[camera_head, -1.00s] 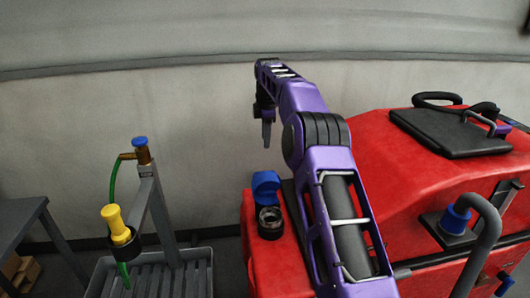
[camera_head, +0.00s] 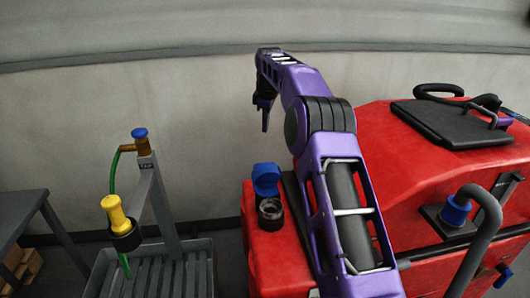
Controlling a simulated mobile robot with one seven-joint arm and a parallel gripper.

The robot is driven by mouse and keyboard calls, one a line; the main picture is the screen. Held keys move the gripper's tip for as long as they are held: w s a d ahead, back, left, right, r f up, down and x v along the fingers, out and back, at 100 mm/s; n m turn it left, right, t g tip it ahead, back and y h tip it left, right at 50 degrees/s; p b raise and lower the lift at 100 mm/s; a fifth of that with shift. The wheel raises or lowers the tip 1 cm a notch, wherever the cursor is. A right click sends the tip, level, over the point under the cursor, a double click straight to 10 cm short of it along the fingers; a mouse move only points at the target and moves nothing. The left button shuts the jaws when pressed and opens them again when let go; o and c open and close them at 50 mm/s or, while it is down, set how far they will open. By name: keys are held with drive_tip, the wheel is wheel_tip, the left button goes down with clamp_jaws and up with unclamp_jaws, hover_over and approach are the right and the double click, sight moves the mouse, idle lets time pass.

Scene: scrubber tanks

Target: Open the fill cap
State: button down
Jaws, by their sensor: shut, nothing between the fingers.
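The blue fill cap (camera_head: 266,178) stands tilted up on its hinge at the left front corner of the red scrubber machine (camera_head: 390,140). It stands behind the round dark filler neck (camera_head: 270,212), whose opening is uncovered. My gripper (camera_head: 265,124) is shut and empty. In the picture it is above the cap, apart from it, pointing down. Its fingers look thin and dark from here, and the depth between gripper and cap is hard to judge.
A tap stand with a blue knob (camera_head: 139,133), a green hose and a yellow nozzle (camera_head: 115,214) stands left over a grey slatted tray (camera_head: 195,248). A grey table (camera_head: 22,228) is at far left. A grey curved pipe (camera_head: 486,215) rises at right.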

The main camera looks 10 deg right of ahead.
sight(266, 178)
drive_tip(key=f+m, duration=0.2)
drive_tip(key=m, duration=0.2)
drive_tip(key=w+f+m+t, duration=0.1)
drive_tip(key=f+m, duration=0.1)
drive_tip(key=m, duration=0.2)
drive_tip(key=w+f+m+t, duration=0.1)
drive_tip(key=f+m, duration=0.2)
drive_tip(key=m, duration=0.1)
drive_tip(key=shift+d+m+b, duration=0.1)
drive_tip(key=shift+m+b, duration=0.2)
drive_tip(key=shift+b, duration=0.1)
drive_tip(key=x, duration=1)
drive_tip(key=shift+s+r+p, duration=0.15)
drive_tip(key=shift+s+r, duration=0.05)
drive_tip(key=shift+s, duration=0.75)
drive_tip(key=shift+s+r+p, duration=0.15)
drive_tip(key=shift+s+r, duration=0.05)
drive_tip(key=shift+s, duration=0.75)
drive_tip(key=shift+f+b, duration=0.1)
drive_tip(key=shift+b, duration=0.3)
